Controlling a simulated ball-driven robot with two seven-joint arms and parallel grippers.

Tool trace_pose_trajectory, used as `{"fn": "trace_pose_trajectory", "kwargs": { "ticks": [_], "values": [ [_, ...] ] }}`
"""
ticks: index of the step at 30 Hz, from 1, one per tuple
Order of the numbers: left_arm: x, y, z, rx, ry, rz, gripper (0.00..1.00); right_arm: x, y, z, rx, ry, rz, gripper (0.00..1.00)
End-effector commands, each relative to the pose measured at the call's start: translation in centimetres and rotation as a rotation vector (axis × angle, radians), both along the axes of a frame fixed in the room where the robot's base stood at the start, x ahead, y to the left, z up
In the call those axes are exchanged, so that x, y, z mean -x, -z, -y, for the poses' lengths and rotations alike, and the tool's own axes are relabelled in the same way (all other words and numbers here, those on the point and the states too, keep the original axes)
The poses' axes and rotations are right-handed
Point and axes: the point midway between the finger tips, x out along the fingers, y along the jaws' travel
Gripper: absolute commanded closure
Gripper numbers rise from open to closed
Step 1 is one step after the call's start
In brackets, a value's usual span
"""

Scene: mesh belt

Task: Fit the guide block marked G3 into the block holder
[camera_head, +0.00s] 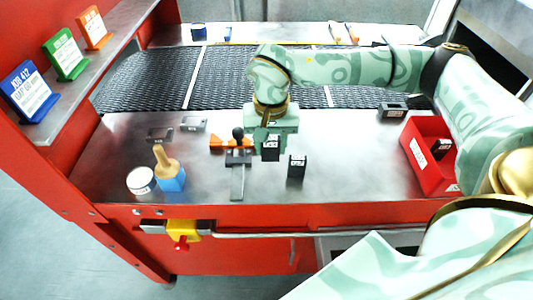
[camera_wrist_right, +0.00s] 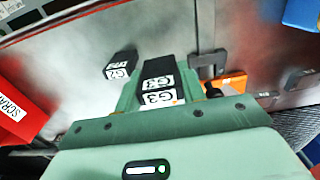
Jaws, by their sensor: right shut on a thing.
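My right gripper (camera_head: 270,138) is shut on the black guide block marked G3 (camera_head: 270,149), just right of the block holder. In the right wrist view the block (camera_wrist_right: 157,72) sits between the fingers (camera_wrist_right: 162,90), its white G3 labels showing. The block holder (camera_head: 238,157) is a dark fixture with a black knob, orange parts beside it and a steel strip towards the front edge. In the wrist view it (camera_wrist_right: 208,62) lies right of the held block, apart from it and partly hidden. Whether the block touches the table is unclear. My left gripper is not in view.
A black block marked G2 (camera_head: 297,167) stands right of the held block. A red scrap bin (camera_head: 416,160) with a dark block inside is at the right. A blue wooden-handled tool (camera_head: 171,178) and white round container (camera_head: 140,180) are at left. The mesh belt (camera_head: 150,85) runs behind.

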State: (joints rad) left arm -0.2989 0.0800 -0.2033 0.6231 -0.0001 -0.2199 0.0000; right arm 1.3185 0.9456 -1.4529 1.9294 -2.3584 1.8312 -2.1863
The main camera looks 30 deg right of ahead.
Motion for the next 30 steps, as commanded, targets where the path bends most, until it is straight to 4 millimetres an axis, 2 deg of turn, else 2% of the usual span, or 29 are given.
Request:
{"fn": "trace_pose_trajectory", "kwargs": {
  "ticks": [1,6,11,17,28,29,30],
  "values": [
    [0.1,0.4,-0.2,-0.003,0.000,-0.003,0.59,-0.7,1.2,0.3,-0.001,0.003,-0.003,0.84],
    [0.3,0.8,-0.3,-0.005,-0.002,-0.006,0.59,-2.2,3.0,0.9,-0.001,0.000,0.000,0.84],
    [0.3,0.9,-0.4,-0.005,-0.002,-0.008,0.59,-2.8,3.7,1.1,-0.001,0.001,0.001,0.84],
    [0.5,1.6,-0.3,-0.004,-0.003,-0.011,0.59,-2.9,6.8,1.2,-0.001,-0.002,-0.002,0.84],
    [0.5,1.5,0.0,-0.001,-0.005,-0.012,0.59,-2.9,7.1,1.2,0.000,-0.001,0.000,0.84],
    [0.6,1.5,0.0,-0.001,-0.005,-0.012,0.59,-2.9,7.1,1.2,0.000,-0.001,0.000,0.55],
    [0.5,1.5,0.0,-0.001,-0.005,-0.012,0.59,-2.9,7.1,1.2,0.000,-0.001,0.000,0.44]
  ]
}}
